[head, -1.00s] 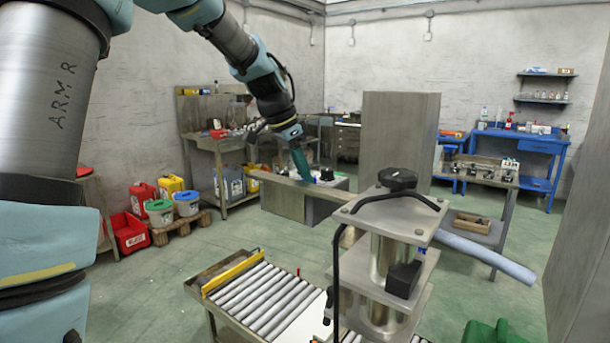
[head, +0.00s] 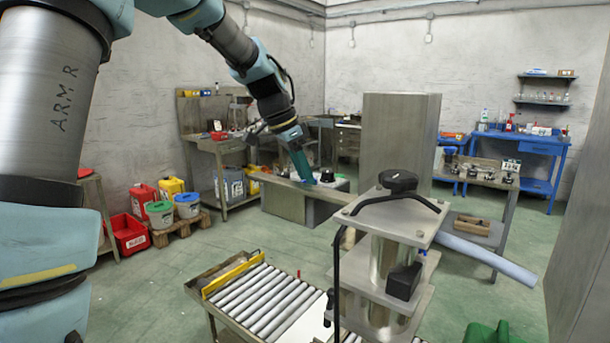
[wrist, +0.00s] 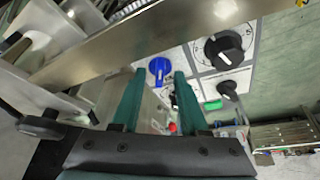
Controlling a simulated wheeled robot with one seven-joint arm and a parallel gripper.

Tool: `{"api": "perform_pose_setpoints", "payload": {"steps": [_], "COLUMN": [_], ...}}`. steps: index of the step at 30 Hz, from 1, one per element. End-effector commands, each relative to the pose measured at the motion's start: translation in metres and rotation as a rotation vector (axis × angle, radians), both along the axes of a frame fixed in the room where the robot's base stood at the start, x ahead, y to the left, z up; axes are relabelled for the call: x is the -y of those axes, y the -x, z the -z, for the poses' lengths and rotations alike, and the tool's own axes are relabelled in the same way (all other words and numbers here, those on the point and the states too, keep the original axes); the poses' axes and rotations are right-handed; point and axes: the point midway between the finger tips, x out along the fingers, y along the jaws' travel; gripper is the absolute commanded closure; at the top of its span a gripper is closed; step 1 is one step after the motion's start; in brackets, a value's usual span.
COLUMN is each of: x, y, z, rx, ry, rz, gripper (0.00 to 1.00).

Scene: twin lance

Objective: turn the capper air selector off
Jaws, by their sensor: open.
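In the wrist view, a blue rotary knob (wrist: 160,68) with a white pointer mark sits on a white panel face, between and beyond my two teal fingertips. My gripper (wrist: 159,78) is open around its line of sight; I cannot tell whether the fingers touch it. No label reading capper air is legible, so I cannot confirm that it is the selector. A large black dial (wrist: 226,48) and a smaller black knob (wrist: 229,89) sit to its right. In the head view, my gripper (head: 307,181) is at the grey control box (head: 340,186).
A long metal bar (wrist: 150,38) crosses the wrist view just above the blue knob. A green button (wrist: 213,105) and a red button (wrist: 172,127) are nearby. In the head view, a roller conveyor (head: 262,297) and a metal capper head (head: 393,235) stand in front.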

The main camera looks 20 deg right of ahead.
Motion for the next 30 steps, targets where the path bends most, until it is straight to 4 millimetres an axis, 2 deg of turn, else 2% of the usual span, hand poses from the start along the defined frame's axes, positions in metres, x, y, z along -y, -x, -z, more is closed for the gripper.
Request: {"api": "perform_pose_setpoints", "payload": {"steps": [5, 8, 21, 25, 30], "x": [-0.001, -0.005, -0.035, -0.04, -0.042], "y": [0.0, -0.001, -0.002, -0.002, -0.001], "z": [-0.002, -0.01, -0.084, -0.096, -0.1], "rx": [0.0, 0.001, 0.003, 0.002, 0.0], "ry": [0.0, 0.001, 0.001, 0.001, 0.0], "rz": [0.0, -0.002, -0.001, -0.001, 0.0], "gripper": [0.56, 0.56, 0.56, 0.56, 0.56]}}
